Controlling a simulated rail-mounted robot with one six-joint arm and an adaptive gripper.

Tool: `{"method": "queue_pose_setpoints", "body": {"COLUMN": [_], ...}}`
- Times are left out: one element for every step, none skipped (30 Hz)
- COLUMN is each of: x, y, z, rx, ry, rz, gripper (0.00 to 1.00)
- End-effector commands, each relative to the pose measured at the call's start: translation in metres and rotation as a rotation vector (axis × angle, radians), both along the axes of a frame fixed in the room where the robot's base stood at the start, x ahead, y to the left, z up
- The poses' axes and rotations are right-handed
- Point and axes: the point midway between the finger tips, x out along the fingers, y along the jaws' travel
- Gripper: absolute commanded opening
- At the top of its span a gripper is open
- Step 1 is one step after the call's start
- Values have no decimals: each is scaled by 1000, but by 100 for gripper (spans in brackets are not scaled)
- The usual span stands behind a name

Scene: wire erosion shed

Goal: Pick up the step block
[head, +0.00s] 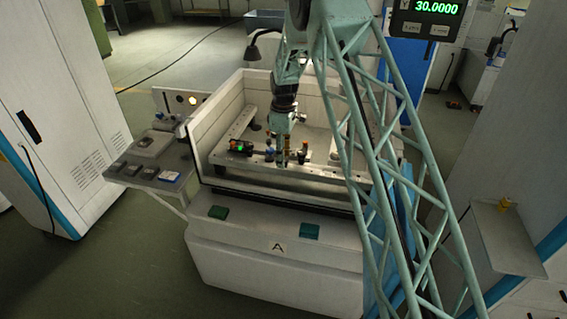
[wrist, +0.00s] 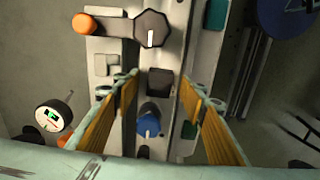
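In the wrist view my gripper (wrist: 157,88) is open, its two yellow-padded fingers spread to left and right. A dark square block (wrist: 160,83) shows between the fingertips, with no visible contact. A small grey-green stepped piece (wrist: 105,65) lies above the left fingertip in the picture. I cannot tell for sure which of these is the step block. A blue knob-like part (wrist: 149,120) is between the fingers, below the dark block. In the head view my gripper (head: 292,160) is low over the metal work frame (head: 325,178), and small parts there are partly hidden by it.
An orange-knobbed clamp lever (wrist: 110,25) stands above the fingers in the wrist view. A dial gauge with a lit green display (wrist: 52,117) is at left. White tank walls (head: 220,105) surround the work frame. A side shelf (head: 150,170) holds small items.

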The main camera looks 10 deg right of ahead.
Motion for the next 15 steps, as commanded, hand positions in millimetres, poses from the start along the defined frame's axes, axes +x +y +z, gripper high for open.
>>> {"method": "queue_pose_setpoints", "body": {"x": [0, 0, 0, 0, 0, 0, 0, 0, 0, 0, 0, 0, 0, 0, 0], "y": [0, 0, 0, 0, 0, 0, 0, 0, 0, 0, 0, 0, 0, 0, 0], "z": [0, 0, 0, 0, 0, 0, 0, 0, 0, 0, 0, 0, 0, 0, 1], "rx": [0, 0, 0, 0, 0, 0, 0, 0, 0, 0, 0, 0, 0, 0, 0], "ry": [0, 0, 0, 0, 0, 0, 0, 0, 0, 0, 0, 0, 0, 0, -1], "rz": [0, 0, 0, 0, 0, 0, 0, 0, 0, 0, 0, 0, 0, 0, 0], "gripper": [39, 39, 39, 37, 34, 30, 28, 25, 21, 19, 16, 12, 10, 7, 7]}}
